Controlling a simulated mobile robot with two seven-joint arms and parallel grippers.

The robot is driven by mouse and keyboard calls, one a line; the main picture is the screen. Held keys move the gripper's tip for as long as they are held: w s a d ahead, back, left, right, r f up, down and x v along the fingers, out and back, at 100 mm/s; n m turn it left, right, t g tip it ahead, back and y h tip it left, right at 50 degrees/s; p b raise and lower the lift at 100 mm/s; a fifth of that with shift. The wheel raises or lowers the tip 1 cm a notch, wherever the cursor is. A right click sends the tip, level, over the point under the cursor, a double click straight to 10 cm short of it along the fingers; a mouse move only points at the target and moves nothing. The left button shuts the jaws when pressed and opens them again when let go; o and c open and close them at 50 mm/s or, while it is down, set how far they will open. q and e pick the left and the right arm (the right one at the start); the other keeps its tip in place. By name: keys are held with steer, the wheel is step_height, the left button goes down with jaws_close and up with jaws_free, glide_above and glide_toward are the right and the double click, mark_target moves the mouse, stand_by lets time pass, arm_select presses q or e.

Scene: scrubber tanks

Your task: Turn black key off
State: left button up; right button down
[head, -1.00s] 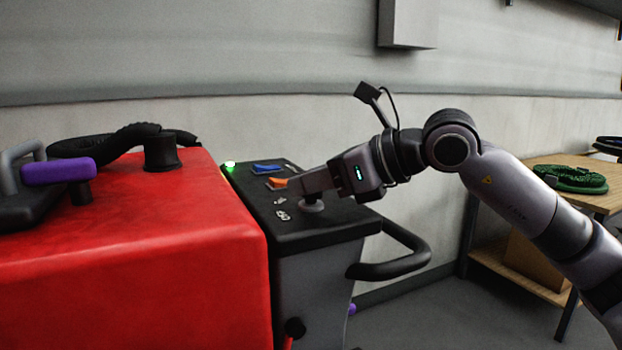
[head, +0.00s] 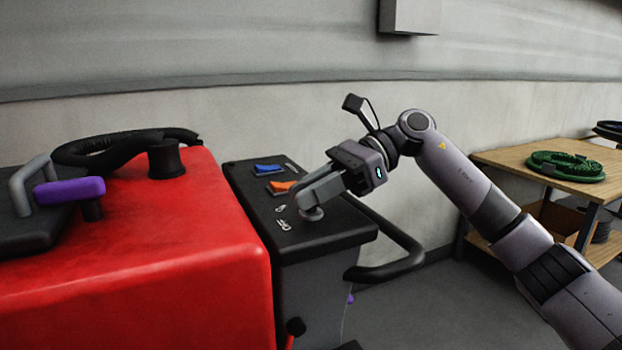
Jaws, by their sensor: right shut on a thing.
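The machine's black control panel (head: 333,238) carries a round grey key base (head: 311,214) near its right front part. My right gripper (head: 307,203) comes in from the right with its fingertips down at this base. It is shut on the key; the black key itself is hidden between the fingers. White markings show on the panel just left of the fingers. A blue rocker switch (head: 267,169) and an orange rocker switch (head: 281,187) sit behind and left of the fingers. My left gripper is not in view.
The red tank body (head: 180,240) fills the left, with a black hose (head: 105,148) and a purple handle (head: 70,190) on top. A black handlebar (head: 395,262) juts out right of the panel. A wooden table (head: 515,157) with a green coiled hose (head: 567,166) stands at right.

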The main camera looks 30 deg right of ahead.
steer(key=shift+n+g+p, duration=0.3)
steer(key=shift+n+g, duration=0.3)
steer(key=shift+g, duration=0.1)
steer(key=c, duration=1.1)
jaws_free()
steer(key=shift+c, duration=0.2)
steer(key=shift+v, duration=3.55)
steer(key=shift+f, duration=0.1)
